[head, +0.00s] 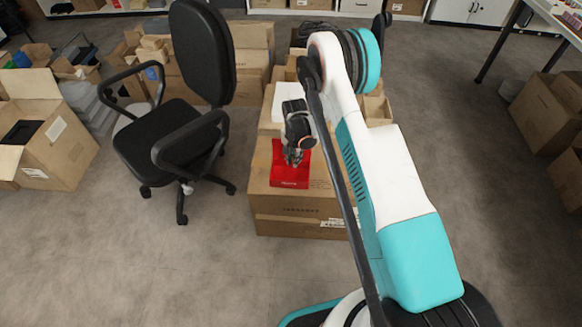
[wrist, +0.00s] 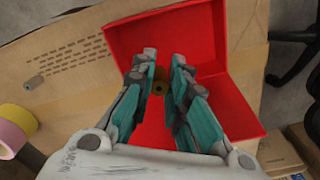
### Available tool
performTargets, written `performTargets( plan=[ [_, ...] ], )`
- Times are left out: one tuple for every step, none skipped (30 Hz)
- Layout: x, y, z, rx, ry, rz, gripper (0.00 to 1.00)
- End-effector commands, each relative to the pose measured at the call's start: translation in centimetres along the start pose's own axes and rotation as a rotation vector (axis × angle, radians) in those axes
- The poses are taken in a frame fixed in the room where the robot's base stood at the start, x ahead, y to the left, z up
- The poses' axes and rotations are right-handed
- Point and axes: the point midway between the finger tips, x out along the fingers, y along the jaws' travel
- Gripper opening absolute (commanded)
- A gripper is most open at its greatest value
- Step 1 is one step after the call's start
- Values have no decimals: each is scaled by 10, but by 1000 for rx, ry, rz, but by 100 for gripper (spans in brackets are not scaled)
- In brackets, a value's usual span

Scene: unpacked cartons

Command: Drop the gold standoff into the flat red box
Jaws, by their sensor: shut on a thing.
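The flat red box (head: 290,179) sits open on top of a brown carton in the head view. In the wrist view the red box (wrist: 240,106) lies beneath my gripper, with its raised part at the top of the picture. My gripper (wrist: 160,86) is shut on the small gold standoff (wrist: 160,88), which shows dark gold between the fingertips, over the box. In the head view my gripper (head: 293,157) points down above the box; the standoff is too small to make out there.
The carton top (wrist: 75,85) carries a small grey cylinder (wrist: 34,83) and yellow and pink tape rolls (wrist: 14,128). In the head view a black office chair (head: 175,130) stands left of the carton (head: 300,225). More cartons stand behind; the front floor is clear.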

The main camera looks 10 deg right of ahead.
Motion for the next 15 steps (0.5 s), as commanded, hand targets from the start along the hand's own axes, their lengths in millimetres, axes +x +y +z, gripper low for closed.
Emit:
performTargets(
  plan=[
    [1, 0, 0, 0, 0, 0, 0],
    [1, 0, 0, 0, 0, 0, 0],
    [1, 0, 0, 0, 0, 0, 0],
    [1, 0, 0, 0, 0, 0, 0],
    [1, 0, 0, 0, 0, 0, 0],
    [1, 0, 0, 0, 0, 0, 0],
    [1, 0, 0, 0, 0, 0, 0],
    [1, 0, 0, 0, 0, 0, 19],
    [1, 0, 0, 0, 0, 0, 28],
    [1, 0, 0, 0, 0, 0, 34],
    [1, 0, 0, 0, 0, 0, 38],
    [1, 0, 0, 0, 0, 0, 38],
    [1, 0, 0, 0, 0, 0, 38],
    [1, 0, 0, 0, 0, 0, 38],
    [1, 0, 0, 0, 0, 0, 38]
  ],
)
